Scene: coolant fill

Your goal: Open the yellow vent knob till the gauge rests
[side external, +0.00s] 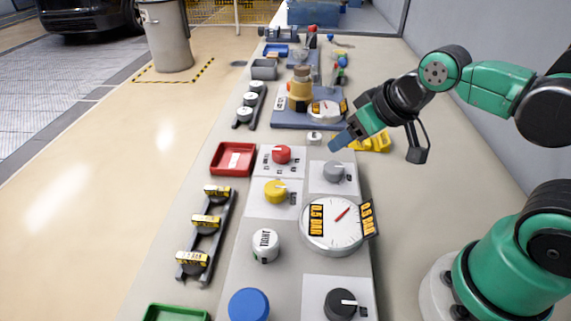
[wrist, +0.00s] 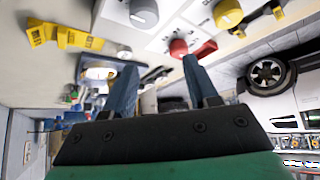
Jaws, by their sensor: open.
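The yellow vent knob (side external: 275,191) sits on a white plate left of the gauge in the side external view. It also shows at the top of the wrist view (wrist: 228,13), apart from my fingers. The round white gauge (side external: 331,240) carries BAR labels, and its red needle points to the upper right. My gripper (side external: 341,140) is above the bench, beyond the gauge and to the right of the yellow knob. Its two blue fingers are apart and empty in the wrist view (wrist: 158,70).
A red knob (side external: 281,154) and a grey knob (side external: 333,171) sit close to the yellow one. A black knob (side external: 340,303), blue cap (side external: 249,304) and white cap (side external: 265,244) stand nearer. A red tray (side external: 233,146) lies left; yellow pieces (side external: 376,141) lie behind my gripper.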

